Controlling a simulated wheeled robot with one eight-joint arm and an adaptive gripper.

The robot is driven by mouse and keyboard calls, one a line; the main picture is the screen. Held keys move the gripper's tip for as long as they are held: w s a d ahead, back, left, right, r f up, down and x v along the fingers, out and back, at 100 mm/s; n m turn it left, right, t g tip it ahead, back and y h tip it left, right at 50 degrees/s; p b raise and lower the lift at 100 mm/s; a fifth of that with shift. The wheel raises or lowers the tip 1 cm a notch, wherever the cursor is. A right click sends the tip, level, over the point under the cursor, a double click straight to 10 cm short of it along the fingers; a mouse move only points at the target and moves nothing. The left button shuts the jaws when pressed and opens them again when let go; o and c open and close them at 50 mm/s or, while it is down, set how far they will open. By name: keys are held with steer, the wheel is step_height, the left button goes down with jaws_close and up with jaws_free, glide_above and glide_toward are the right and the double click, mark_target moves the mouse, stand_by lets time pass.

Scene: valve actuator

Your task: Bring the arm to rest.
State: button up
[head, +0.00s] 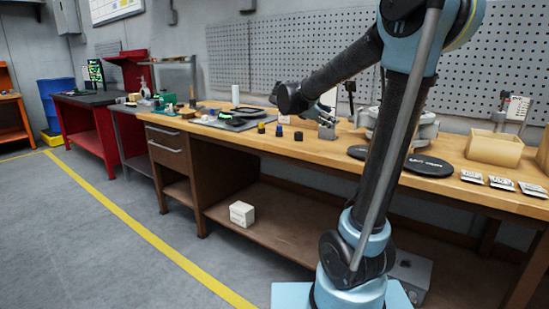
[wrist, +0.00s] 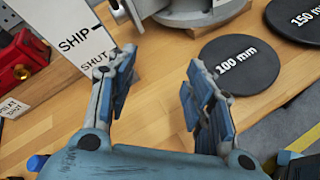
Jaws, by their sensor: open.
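My gripper (wrist: 160,90) is open and empty in the wrist view, its two blue-padded fingers spread apart above the wooden bench top. Between the fingers I see only bare wood. In the head view my arm (head: 395,130) rises from its light blue base, bends at the top and reaches left over the workbench. The gripper's fingers are hard to make out there, behind the dark end of the arm.
The wooden workbench (head: 270,139) runs along a pegboard wall. A black 100 mm disc (wrist: 243,65), a white SHIP/SHUT sign (wrist: 72,35), a grey metal part (wrist: 190,12) and a red part (wrist: 22,58) surround the gripper. A tan bin (head: 494,148) stands at right.

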steer(key=s+d+f+m, duration=0.1)
steer(key=s+f, duration=0.1)
steer(key=s, duration=0.1)
steer(key=s+d+f+m+g+y, duration=0.1)
steer(key=s+f+m, duration=0.1)
steer(key=s, duration=0.1)
steer(key=s+d+f+m+g+y, duration=0.1)
steer(key=s+d, duration=0.1)
steer(key=s, duration=0.1)
steer(key=shift+f, duration=0.4)
steer(key=s+a+f+m+g+y, duration=0.1)
steer(key=s+a+f+m+y, duration=0.2)
steer(key=s+f+m, duration=0.4)
steer(key=s+a+f+m+g+y, duration=0.2)
steer(key=s+f+m+y, duration=0.3)
steer(key=s+f, duration=0.8)
steer(key=s+a+m, duration=0.1)
steer(key=s+m, duration=0.1)
steer(key=s, duration=0.3)
steer(key=shift+s+m+y, duration=0.25)
steer(key=shift+m+y, duration=0.05)
steer(key=shift+m, duration=0.1)
steer(key=shift+f, duration=0.1)
steer(key=shift+w+f, duration=0.2)
steer(key=shift+w, duration=0.25)
